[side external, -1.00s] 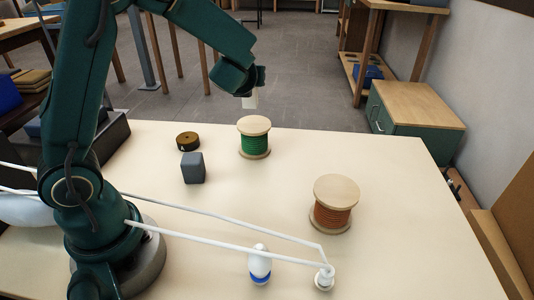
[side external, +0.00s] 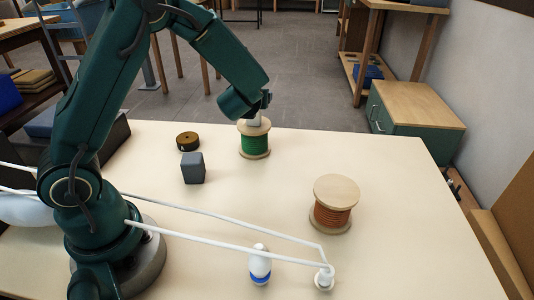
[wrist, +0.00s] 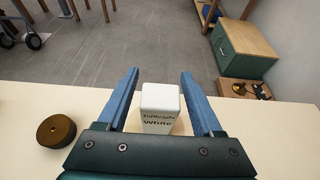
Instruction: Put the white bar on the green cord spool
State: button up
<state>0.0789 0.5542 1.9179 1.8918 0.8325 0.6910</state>
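The white bar (side external: 254,120) is upright at the top of the green cord spool (side external: 254,143) in the side view, and it appears to rest on the upper flange. The wrist view shows the labelled bar (wrist: 161,108) between my two blue fingers, with a gap on each side. My gripper (wrist: 160,95) is open around it. In the side view my gripper (side external: 257,104) is right above the spool and partly hides the bar. The spool is mostly hidden in the wrist view.
An orange cord spool (side external: 335,204) stands to the right. A white-and-blue bulb-like item (side external: 260,265) and white lamp rods (side external: 235,243) are in front.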

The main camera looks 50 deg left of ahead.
dwell(0.3)
jog(key=shift+s+d+r, duration=0.1)
jog(key=shift+r, duration=0.15)
jog(key=v, duration=1)
jog(key=s+d+f+n+g+h, duration=0.1)
jog(key=s+n+g+h, duration=0.15)
jog(key=s+n, duration=0.45)
jog(key=s+f+n+g+h, duration=0.1)
jog(key=s+n+g, duration=0.2)
jog(key=s+n, duration=0.4)
jog(key=s+d+r+n+t+h, duration=0.1)
jog(key=s+d+r+n+h, duration=0.1)
jog(key=d+n+h, duration=0.4)
jog(key=d+n, duration=0.3)
jog(key=n, duration=0.4)
jog(key=shift+d, duration=0.3)
